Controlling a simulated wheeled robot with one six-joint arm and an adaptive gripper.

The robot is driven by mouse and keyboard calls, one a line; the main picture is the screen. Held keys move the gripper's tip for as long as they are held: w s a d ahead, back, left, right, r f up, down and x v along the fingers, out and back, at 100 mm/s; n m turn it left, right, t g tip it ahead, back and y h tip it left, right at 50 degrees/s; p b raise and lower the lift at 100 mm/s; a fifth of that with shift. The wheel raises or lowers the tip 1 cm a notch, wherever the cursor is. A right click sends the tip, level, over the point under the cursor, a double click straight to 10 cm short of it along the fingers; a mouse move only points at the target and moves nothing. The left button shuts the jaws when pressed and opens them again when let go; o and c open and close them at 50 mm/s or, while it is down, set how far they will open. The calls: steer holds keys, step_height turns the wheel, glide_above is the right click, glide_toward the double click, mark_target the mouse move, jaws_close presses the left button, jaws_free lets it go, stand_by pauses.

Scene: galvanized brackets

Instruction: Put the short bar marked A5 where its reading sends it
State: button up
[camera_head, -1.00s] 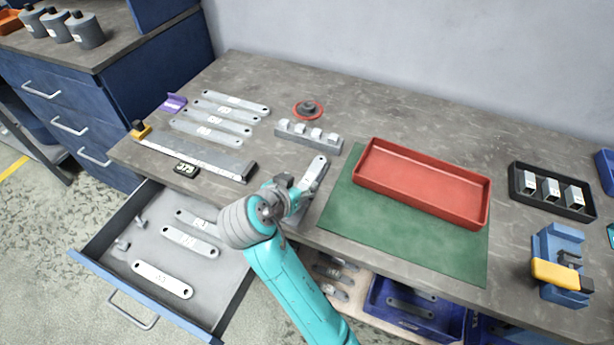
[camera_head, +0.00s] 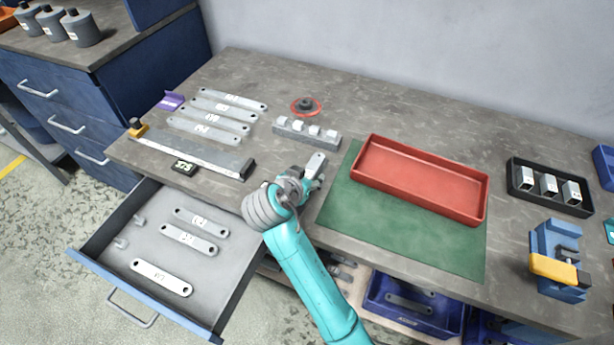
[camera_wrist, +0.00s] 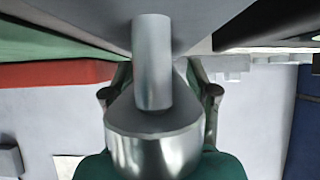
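A short grey bar (camera_head: 316,161) shows beside my gripper (camera_head: 306,180), near the front edge of the worktop and left of the green mat. My gripper and wrist cover most of the bar, and no mark on it is readable. In the wrist view, shiny grey metal (camera_wrist: 153,75) fills the middle between my two fingers; I cannot tell whether they press on it. A long grey measuring rail (camera_head: 195,152) has a small black readout (camera_head: 184,168) in front, its digits too small to read surely. The open drawer (camera_head: 145,240) holds several marked bars (camera_head: 162,277).
A red tray (camera_head: 420,213) stands on the green mat (camera_head: 390,240). Several long bars (camera_head: 215,120) lie at the back left. A grey block with white tops (camera_head: 307,132), a red disc (camera_head: 306,106), a black tray (camera_head: 520,205) and a blue-yellow fixture (camera_head: 558,265) are also there. A blue bin (camera_head: 400,312) sits below.

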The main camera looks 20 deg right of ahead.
jaws_close()
steer(key=shift+r, duration=0.1)
